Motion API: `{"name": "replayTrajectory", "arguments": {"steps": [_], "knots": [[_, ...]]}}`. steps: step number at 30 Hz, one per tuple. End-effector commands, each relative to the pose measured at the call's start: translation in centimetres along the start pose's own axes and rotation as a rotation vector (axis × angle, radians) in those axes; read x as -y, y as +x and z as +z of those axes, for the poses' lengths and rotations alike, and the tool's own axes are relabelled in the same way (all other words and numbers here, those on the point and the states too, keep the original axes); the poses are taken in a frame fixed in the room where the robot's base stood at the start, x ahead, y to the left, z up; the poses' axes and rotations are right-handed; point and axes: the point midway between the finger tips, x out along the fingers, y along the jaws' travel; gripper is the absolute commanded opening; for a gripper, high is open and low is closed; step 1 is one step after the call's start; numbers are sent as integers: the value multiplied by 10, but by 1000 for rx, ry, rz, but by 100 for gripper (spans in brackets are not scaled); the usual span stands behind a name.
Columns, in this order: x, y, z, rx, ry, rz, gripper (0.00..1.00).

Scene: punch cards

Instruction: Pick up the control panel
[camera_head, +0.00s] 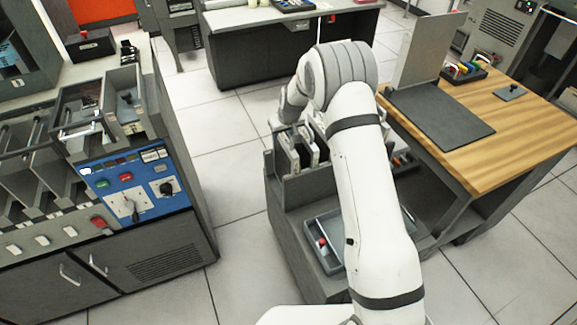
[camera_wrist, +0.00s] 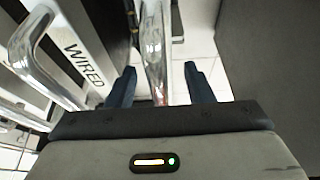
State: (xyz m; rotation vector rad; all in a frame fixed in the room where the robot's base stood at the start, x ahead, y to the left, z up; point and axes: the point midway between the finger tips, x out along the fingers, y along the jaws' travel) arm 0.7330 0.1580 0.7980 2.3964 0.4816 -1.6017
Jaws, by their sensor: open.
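Upright panels with metal handles (camera_head: 287,153) stand in a grey rack on the cart, beside my arm in the head view. In the wrist view, a panel marked WIRED (camera_wrist: 82,50) with a chrome handle is at the left. A second chrome handle (camera_wrist: 155,35) runs between the two fingers of my gripper (camera_wrist: 160,82), which is open. Neither finger clearly touches it, and the panel it belongs to is hard to make out. I cannot tell which panel is the task's control panel. In the head view my arm hides the gripper and part of the rack.
The cart has a lower tray (camera_head: 325,252) with a small red item. A wooden-top table (camera_head: 535,85) with a dark board (camera_head: 440,110) is at the right. A machine with a blue switch panel (camera_head: 135,190) stands at the left. Tiled floor (camera_head: 235,165) between is clear.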

Motion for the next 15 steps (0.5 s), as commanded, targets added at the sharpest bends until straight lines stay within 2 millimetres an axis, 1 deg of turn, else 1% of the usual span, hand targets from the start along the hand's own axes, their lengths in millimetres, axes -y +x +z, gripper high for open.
{"name": "replayTrajectory", "arguments": {"steps": [1, 2, 15], "knots": [[0, 0, 0, 0, 0, 0, 47], [0, 0, 0, 0, 0, 0, 45], [0, 0, 0, 0, -1, 0, 9]]}}
